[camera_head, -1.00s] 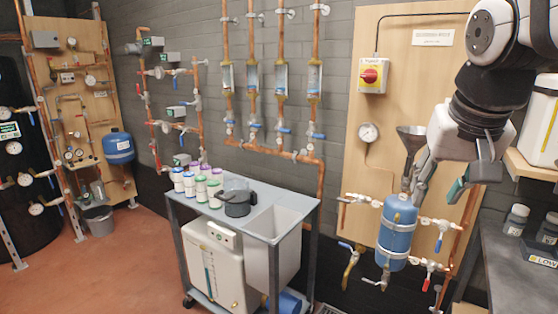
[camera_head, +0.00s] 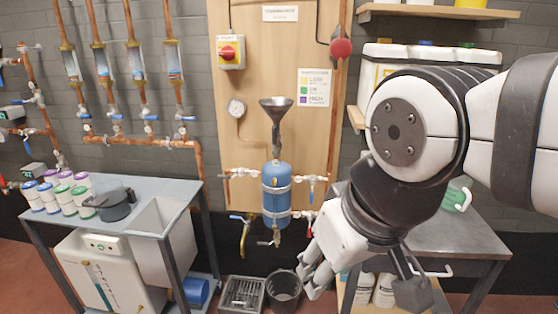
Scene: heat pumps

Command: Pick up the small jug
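I cannot tell for certain which thing is the small jug. A green vessel (camera_head: 456,196) with a pale handle stands on the grey bench at the right, partly hidden behind my arm. A dark round pot (camera_head: 115,204) with a handle sits on the grey cart at the left, with what looks like a clear container behind it. My gripper (camera_head: 362,290) points down at the lower right, in front of the bench. Its fingers are spread apart and nothing shows between them.
The bench (camera_head: 455,238) is partly covered by my arm. White bottles (camera_head: 384,290) stand beneath it. A dark bucket (camera_head: 284,290) and a crate (camera_head: 243,293) are on the floor. A blue tank (camera_head: 277,195) and funnel (camera_head: 276,108) are on the wooden panel. Several lidded jars (camera_head: 50,197) stand on the cart (camera_head: 150,190).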

